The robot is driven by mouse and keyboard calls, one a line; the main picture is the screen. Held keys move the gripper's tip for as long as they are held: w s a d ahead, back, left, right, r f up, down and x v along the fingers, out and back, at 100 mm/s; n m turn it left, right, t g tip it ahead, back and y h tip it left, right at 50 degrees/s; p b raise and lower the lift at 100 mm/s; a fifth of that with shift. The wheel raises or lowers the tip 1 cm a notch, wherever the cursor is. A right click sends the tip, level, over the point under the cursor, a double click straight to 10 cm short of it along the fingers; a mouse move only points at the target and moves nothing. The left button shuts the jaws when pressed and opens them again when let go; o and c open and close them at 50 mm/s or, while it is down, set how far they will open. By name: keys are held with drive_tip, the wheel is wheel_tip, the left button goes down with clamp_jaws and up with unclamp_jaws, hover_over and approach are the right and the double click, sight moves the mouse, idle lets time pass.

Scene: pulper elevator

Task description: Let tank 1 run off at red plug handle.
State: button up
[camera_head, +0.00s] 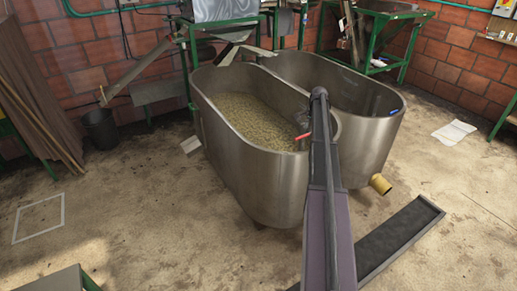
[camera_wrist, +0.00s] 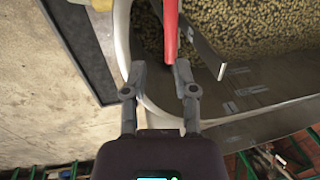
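Two joined steel tanks stand in the middle of the head view. The left tank (camera_head: 235,165) holds pale beans in liquid (camera_head: 255,120). The red plug handle (camera_head: 301,136) shows at that tank's right side, beside my arm. In the wrist view the red handle (camera_wrist: 171,28) comes down from the top edge, its lower end between my fingertips and closer to the right one. My gripper (camera_wrist: 160,68) is open, with its tips at the handle's end; I cannot tell whether they touch it. In the head view my arm hides most of the gripper.
The right tank (camera_head: 372,140) has a blue handle (camera_head: 394,112) at its rim. A yellow outlet pipe (camera_head: 380,184) sticks out low at the front, near a dark floor channel (camera_head: 400,240). Green-framed machines stand behind. A black bucket (camera_head: 100,128) stands left. Floor at left is mostly clear.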

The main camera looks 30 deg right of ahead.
drive_tip(key=s+a+n, duration=0.2)
drive_tip(key=a+n, duration=0.1)
drive_tip(key=a, duration=0.7)
drive_tip(key=s+a+n+g, duration=0.1)
drive_tip(key=s+a+n, duration=0.1)
drive_tip(key=a, duration=0.7)
drive_tip(key=s+a+n+g, duration=0.1)
drive_tip(key=s+a+n, duration=0.1)
drive_tip(key=a, duration=0.8)
drive_tip(key=shift+s+a+r+n, duration=0.25)
drive_tip(key=shift+a+n, duration=0.1)
drive_tip(key=shift+n, duration=0.55)
drive_tip(key=s+a+r+n+p, duration=0.2)
drive_tip(key=s+a+n, duration=0.6)
drive_tip(key=s+a, duration=1.3)
drive_tip(key=shift+s+a+r+p, duration=0.2)
drive_tip(key=shift+s+a+p, duration=0.1)
drive_tip(key=shift+a, duration=0.9)
idle(0.9)
